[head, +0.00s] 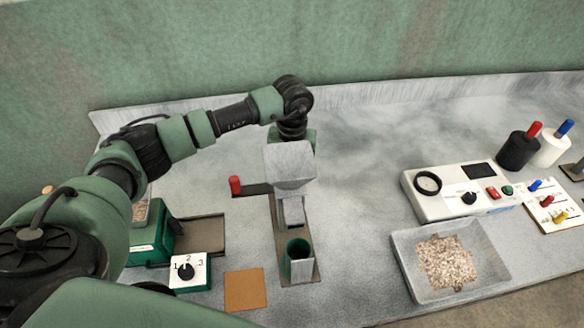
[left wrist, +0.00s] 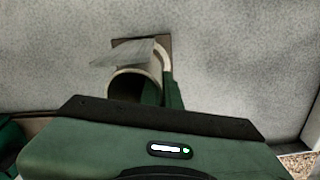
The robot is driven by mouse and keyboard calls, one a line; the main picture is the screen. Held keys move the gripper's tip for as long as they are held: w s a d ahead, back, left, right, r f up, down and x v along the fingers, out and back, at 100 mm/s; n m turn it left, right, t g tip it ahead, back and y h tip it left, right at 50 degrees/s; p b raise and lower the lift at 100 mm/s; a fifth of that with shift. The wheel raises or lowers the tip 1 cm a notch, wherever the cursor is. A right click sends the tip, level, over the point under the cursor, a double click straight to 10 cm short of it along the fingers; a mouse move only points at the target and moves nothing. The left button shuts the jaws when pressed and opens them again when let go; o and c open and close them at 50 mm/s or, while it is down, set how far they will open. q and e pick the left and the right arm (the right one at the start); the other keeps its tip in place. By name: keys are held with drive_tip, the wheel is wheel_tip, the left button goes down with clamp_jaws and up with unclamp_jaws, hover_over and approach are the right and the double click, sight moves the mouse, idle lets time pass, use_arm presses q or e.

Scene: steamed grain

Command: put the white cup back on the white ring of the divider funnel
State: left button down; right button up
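The divider funnel (head: 290,165) is a grey square hopper in the middle of the head view, with a grey chute below it. A green cup (head: 300,262) stands upright at its front. My left gripper (head: 305,136) is behind the hopper, which hides its fingers. In the left wrist view a cup with a pale rim and dark inside (left wrist: 132,86) lies just beyond the gripper body, apparently tilted; I cannot tell whether it is held. A white curved edge, perhaps the white ring (left wrist: 164,56), shows beside it over a brown plate. My right gripper is not in view.
A red-knobbed lever (head: 235,186) sticks out left of the funnel. A grey tray (head: 495,260) of grain and a control box (head: 440,203) stand on the right. A numbered dial box (head: 190,272) and brown pad (head: 245,290) lie front left. The counter between funnel and tray is clear.

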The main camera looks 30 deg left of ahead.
use_arm(q)
drive_tip(key=shift+f, duration=0.5)
drive_tip(key=shift+f, duration=0.1)
drive_tip(key=c, duration=1.6)
unclamp_jaws()
drive_tip(key=shift+c, duration=0.2)
wheel_tip(320, 180, up, 11)
drive_tip(key=b, duration=0.3)
drive_tip(key=shift+r, duration=0.6)
